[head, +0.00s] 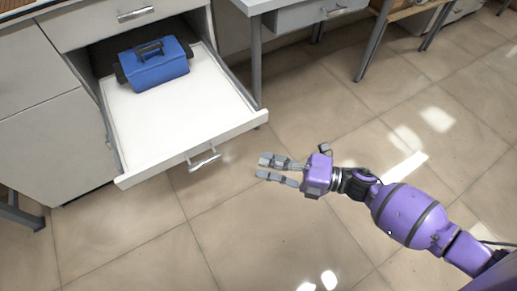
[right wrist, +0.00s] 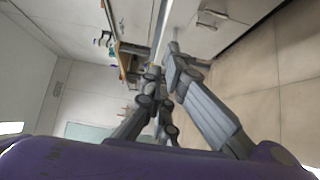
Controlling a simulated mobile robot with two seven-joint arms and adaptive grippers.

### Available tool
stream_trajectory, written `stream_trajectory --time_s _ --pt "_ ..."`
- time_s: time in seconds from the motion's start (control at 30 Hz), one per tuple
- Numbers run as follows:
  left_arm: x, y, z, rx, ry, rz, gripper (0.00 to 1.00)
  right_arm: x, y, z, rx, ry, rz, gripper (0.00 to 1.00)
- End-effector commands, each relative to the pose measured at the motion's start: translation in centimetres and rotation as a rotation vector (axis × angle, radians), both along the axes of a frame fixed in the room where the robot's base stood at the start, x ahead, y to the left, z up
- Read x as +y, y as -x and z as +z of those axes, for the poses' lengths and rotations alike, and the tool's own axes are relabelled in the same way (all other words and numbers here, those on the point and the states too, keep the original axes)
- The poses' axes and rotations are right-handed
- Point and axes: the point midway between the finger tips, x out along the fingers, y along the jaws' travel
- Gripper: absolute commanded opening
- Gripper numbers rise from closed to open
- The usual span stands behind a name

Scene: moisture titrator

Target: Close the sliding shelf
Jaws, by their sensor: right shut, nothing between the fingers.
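The sliding shelf (head: 175,118) is a white pull-out tray, drawn far out of the grey cabinet in the head view. A metal bar handle (head: 204,160) is on its front panel. A blue toolbox (head: 155,63) sits towards the back of the shelf. My right gripper (head: 260,168) is to the right of the handle, apart from it, with its fingers pointing left. It is shut with nothing held. The right wrist view shows its fingers (right wrist: 165,75) close up. My left gripper is not in view.
The cabinet (head: 45,100) has a closed drawer (head: 125,18) above the shelf. A desk with a drawer (head: 310,12) stands to the right, its leg (head: 256,65) close to the shelf's right side. The tiled floor (head: 250,235) in front is clear.

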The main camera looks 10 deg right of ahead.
Motion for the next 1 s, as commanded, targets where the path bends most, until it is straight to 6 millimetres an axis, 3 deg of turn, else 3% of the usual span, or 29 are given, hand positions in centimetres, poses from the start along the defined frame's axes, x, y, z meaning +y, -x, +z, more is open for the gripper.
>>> stream_trajectory --time_s 0.47,0.7,1.0 --pt "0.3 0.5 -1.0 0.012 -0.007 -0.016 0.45 8.5 -4.4 0.0 0.001 -0.004 -0.001 0.00" --pt "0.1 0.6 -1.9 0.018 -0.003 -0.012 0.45 9.2 -7.4 0.0 0.003 -0.003 -0.003 0.00" --pt "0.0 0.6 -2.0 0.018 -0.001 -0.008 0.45 9.4 -8.0 0.1 0.004 -0.003 -0.003 0.00"
